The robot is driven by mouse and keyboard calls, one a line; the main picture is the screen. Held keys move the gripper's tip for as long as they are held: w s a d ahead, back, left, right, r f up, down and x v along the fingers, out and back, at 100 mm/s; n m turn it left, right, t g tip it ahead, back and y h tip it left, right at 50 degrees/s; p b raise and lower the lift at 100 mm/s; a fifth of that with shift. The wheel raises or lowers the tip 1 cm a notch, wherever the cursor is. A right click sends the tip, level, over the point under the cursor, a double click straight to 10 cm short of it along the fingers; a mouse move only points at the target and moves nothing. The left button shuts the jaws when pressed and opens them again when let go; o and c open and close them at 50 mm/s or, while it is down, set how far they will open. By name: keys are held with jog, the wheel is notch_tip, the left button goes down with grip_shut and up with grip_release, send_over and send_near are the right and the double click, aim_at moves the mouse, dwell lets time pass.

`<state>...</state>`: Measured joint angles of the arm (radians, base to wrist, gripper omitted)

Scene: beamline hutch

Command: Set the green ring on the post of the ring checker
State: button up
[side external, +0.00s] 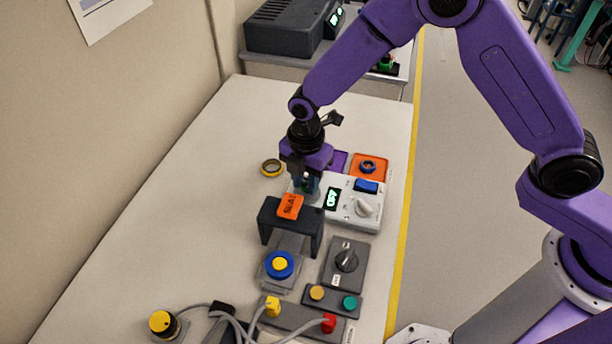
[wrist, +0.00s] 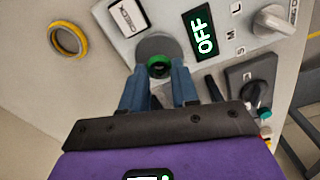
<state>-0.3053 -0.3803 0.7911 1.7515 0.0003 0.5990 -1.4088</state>
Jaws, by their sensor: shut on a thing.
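The green ring (wrist: 159,67) is between the tips of my gripper (wrist: 157,76), whose blue fingers are shut on it. It lies over the dark round pad (wrist: 152,46) of the ring checker. The post is hidden, so I cannot tell if the ring is around it or above it. The ring checker (side external: 343,216) is a white box with a lit display reading OFF (wrist: 202,33), a pale knob (side external: 364,208) and a blue part (side external: 367,186). In the side view my gripper (side external: 306,188) points down at the checker's left end, and the ring is barely visible there.
A yellow ring (side external: 272,168) lies left of the checker. A black arch (side external: 270,216) with an orange tag (side external: 290,206) stands close in front.

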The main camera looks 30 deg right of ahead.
jog(key=shift+f, duration=0.6)
dwell(0.8)
jog(key=o, duration=1.1)
jog(key=shift+r, duration=0.1)
notch_tip(320, 180, up, 17)
jog(key=shift+r, duration=0.15)
jog(key=shift+s, duration=0.1)
jog(key=s+d+m, duration=0.3)
jog(key=s+d, duration=0.5)
jog(key=s, duration=0.1)
jog(key=s+d+m, duration=0.4)
jog(key=s+d, duration=0.4)
jog(key=s, duration=0.1)
jog(key=s+d+m, duration=0.4)
jog(key=s+d, duration=0.4)
jog(key=s, duration=0.1)
jog(key=shift+s+r, duration=0.1)
jog(key=shift+r, duration=0.25)
